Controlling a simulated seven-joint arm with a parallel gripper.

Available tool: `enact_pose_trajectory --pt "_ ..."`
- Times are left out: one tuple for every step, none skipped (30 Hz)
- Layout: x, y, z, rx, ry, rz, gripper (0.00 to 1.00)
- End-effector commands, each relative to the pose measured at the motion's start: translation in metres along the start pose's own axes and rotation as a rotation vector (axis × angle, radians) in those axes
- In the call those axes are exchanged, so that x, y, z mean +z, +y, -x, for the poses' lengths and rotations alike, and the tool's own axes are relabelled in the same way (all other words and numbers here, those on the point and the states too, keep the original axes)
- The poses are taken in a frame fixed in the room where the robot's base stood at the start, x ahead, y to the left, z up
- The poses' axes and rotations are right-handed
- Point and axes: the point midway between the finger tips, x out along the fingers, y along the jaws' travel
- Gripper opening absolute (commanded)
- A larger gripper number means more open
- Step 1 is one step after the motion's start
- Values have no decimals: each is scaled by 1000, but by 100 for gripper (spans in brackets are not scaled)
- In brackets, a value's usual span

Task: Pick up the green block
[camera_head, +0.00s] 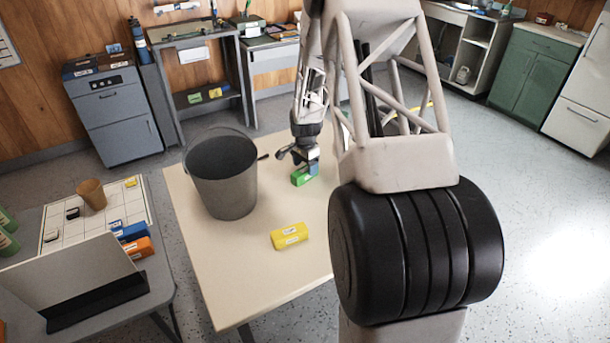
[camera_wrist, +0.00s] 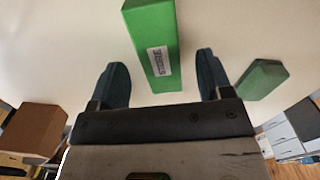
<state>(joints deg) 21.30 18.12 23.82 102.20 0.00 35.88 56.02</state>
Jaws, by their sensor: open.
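A green block (camera_head: 304,176) with a pale label lies on the beige table, right under and beside my gripper (camera_head: 306,158). In the wrist view the long green block (camera_wrist: 150,35) reaches from the top edge down between the fingers of my gripper (camera_wrist: 161,64). I cannot tell how far the fingertips are above the table. A second, darker green piece (camera_wrist: 262,79) lies outside the right finger.
A grey bucket (camera_head: 222,180) stands on the table (camera_head: 225,270) left of my gripper. A yellow block (camera_head: 289,236) lies in front. A brown box-like thing (camera_wrist: 36,130) is at the lower left of the wrist view. The table's front part is clear.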

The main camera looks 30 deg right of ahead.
Motion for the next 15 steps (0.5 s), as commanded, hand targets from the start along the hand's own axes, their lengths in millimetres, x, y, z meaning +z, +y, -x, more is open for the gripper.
enact_pose_trajectory --pt "0 0 -6 1 -1 0 72" --pt "0 0 -9 1 -1 0 72" --pt "1 0 -14 1 -1 0 72" --pt "1 0 -17 1 -1 0 72" --pt "1 0 -20 1 -1 0 72" --pt "0 0 -24 1 0 0 72" --pt "0 0 -27 1 0 0 72" --pt "0 0 -29 1 0 0 72" --pt "0 0 -31 0 0 0 72" --pt "0 0 -32 0 0 0 72" --pt "0 0 -33 0 0 0 72" --pt "0 0 -34 0 1 0 72" --pt "0 0 -34 0 1 0 72" --pt "0 0 -34 0 1 0 72" --pt "0 0 -34 0 1 0 72"
